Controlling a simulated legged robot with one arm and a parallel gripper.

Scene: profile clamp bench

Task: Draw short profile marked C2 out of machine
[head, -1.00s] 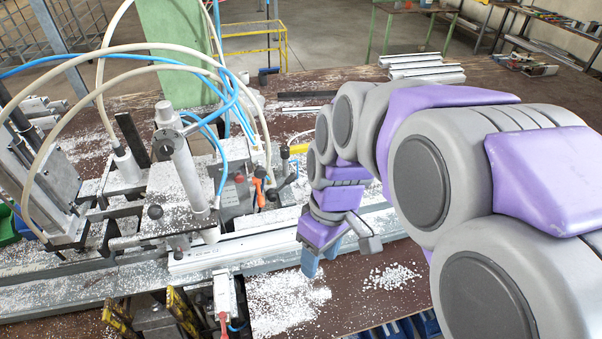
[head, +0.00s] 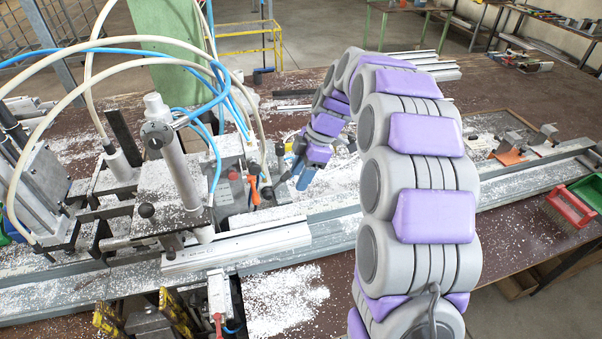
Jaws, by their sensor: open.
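A short pale metal profile (head: 240,248) lies along the front of the clamp machine (head: 172,188), its left part under the clamp and its right part lying free along the rail. I cannot read any mark on it. My gripper (head: 302,176) hangs behind and above the profile's right end, just right of the machine's levers. Its blue fingers point down. It is open and apart from the profile, and no held object shows. The gap between its fingers is hard to see at this angle.
A long metal rail (head: 520,182) runs across the bench. Hoses arch over the machine, and an orange-handled lever (head: 254,190) stands near my gripper. White chips cover the front bench. A red brush (head: 570,206) and stacked profiles (head: 425,66) lie at the right and back.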

